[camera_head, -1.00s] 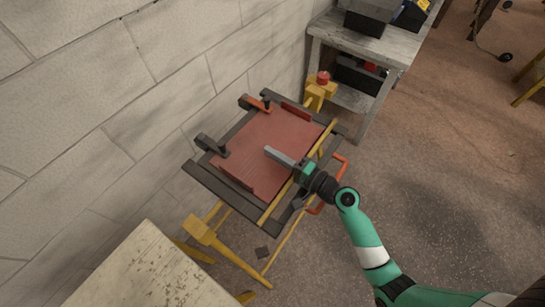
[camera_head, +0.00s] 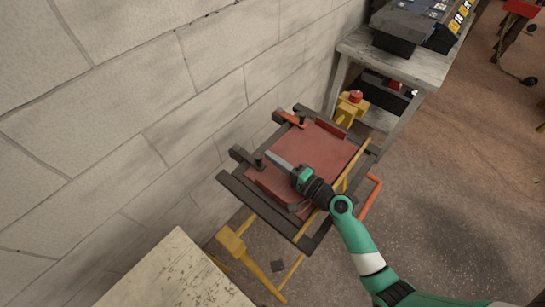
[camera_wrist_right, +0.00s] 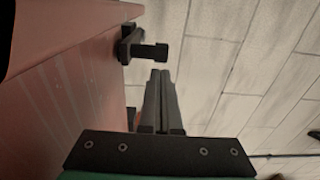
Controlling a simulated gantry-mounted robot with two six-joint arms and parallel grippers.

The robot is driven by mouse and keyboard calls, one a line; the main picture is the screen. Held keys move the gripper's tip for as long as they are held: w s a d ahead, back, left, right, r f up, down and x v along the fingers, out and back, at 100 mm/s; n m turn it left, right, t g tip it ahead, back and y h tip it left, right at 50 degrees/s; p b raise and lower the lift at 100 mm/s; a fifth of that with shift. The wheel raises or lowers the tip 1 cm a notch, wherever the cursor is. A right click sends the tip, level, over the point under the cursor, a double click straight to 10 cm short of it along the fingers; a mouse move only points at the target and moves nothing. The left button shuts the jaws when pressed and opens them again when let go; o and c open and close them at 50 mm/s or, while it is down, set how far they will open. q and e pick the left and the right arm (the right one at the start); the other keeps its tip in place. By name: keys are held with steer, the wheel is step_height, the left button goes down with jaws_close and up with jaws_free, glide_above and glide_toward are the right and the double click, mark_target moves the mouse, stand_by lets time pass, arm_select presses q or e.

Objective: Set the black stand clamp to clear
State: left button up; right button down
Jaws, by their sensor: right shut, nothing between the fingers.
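The black stand clamp (camera_head: 246,158) sits on the left edge of the bench frame, with a dark upright knob at its inner end. In the right wrist view the black clamp (camera_wrist_right: 142,48) stands out from the edge of the red panel, just beyond my fingertips. My right gripper (camera_head: 268,147) is shut and empty, its fingers pointing at the clamp from above the panel. The fingertips look close to the clamp but apart from it in the right wrist view (camera_wrist_right: 160,76). The red panel (camera_head: 322,150) lies on the frame. My left gripper is not in view.
An orange clamp (camera_head: 290,118) with a dark knob sits at the frame's far corner. A block wall (camera_head: 190,90) runs close behind the frame. A pale worn table (camera_head: 175,275) stands at lower left; a grey workbench (camera_head: 405,65) stands at upper right.

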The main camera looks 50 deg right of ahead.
mark_target(258, 161)
steer(key=shift+s+a+p, duration=0.15)
steer(key=shift+a+p, duration=0.1)
steer(key=shift+a, duration=0.7)
steer(key=shift+s+a+p, duration=0.1)
steer(key=shift+a+p, duration=0.1)
steer(key=shift+a, duration=0.75)
steer(key=shift+d, duration=0.1)
